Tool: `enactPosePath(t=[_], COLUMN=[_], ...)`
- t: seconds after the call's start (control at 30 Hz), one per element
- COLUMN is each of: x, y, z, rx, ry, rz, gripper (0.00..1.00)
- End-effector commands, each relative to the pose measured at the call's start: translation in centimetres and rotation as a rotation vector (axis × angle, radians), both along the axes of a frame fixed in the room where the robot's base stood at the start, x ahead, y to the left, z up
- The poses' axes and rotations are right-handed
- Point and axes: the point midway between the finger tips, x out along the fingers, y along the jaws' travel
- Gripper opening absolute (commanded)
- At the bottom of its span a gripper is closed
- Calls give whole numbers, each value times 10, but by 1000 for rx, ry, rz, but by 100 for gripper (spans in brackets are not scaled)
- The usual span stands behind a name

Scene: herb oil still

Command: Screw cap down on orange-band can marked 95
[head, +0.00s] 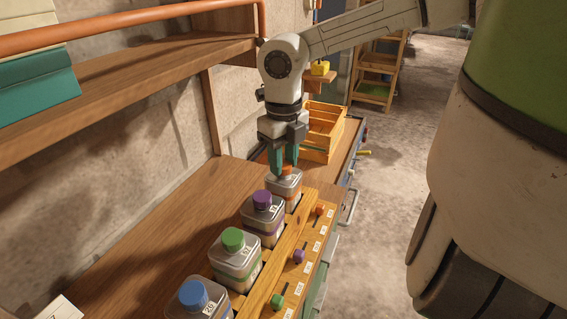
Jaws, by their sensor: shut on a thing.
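The can with the orange cap (284,189) stands at the far end of a row of cans in a wooden rack on the bench. Its band and number cannot be made out clearly here. My gripper (286,166) points straight down over this can, with its teal fingers shut on the orange cap (287,170) at the can's top. The fingers hide part of the cap, and I cannot tell how far down it sits.
Purple-capped (262,212), green-capped (234,255) and blue-capped (198,299) cans stand nearer in the row. Small coloured knobs (299,256) line the rack's right side. A wooden crate (322,130) stands behind. A shelf (130,80) overhangs left; the bench (150,235) is mostly clear there.

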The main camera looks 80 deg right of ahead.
Motion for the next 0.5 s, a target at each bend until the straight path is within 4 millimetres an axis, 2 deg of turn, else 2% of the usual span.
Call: enactPosePath(t=[0.5], x=[0], y=[0], z=[-2], rx=[-1], ry=[-1], rz=[-291], gripper=[4])
